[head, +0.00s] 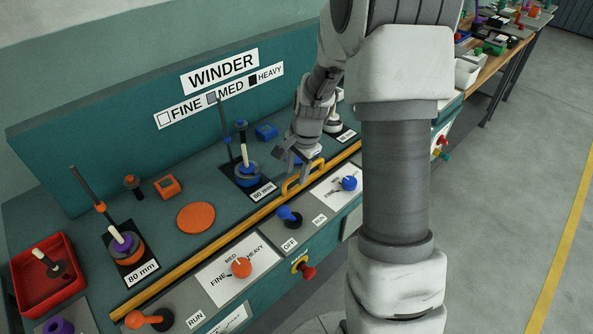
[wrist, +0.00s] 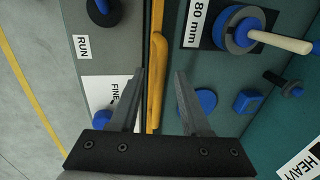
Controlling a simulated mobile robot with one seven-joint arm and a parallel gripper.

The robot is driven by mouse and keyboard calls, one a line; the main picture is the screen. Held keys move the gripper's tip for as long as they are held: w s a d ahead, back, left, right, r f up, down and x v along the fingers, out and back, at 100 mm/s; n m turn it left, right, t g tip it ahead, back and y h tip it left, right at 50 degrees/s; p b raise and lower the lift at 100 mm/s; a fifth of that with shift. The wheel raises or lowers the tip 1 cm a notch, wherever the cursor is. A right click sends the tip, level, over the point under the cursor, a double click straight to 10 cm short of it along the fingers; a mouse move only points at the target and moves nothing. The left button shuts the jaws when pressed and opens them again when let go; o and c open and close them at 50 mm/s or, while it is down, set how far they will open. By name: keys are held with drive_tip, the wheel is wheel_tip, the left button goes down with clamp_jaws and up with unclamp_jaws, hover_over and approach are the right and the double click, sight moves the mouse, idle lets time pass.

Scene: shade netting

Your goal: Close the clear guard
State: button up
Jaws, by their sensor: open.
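The clear guard shows mainly by its long yellow edge bar (head: 215,240) and a yellow handle (head: 303,178) on the bar, along the front of the winder top. Its clear panel is hard to make out, and I cannot tell its angle. My gripper (head: 287,160) is just left of the handle in the head view. In the wrist view my gripper (wrist: 161,72) is open and empty. The yellow handle (wrist: 157,80) lies between the two fingers in the picture, nearer the left one. I cannot tell how far below the fingertips it is.
Spindles with spools (head: 246,172) stand on the winder top behind the bar, with an orange disc (head: 196,218) and small blocks. Knobs, including an orange one (head: 241,268), sit on the front panel. A red tray (head: 48,280) is at left. The floor at right is clear.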

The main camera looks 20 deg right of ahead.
clamp_jaws()
idle(1.3)
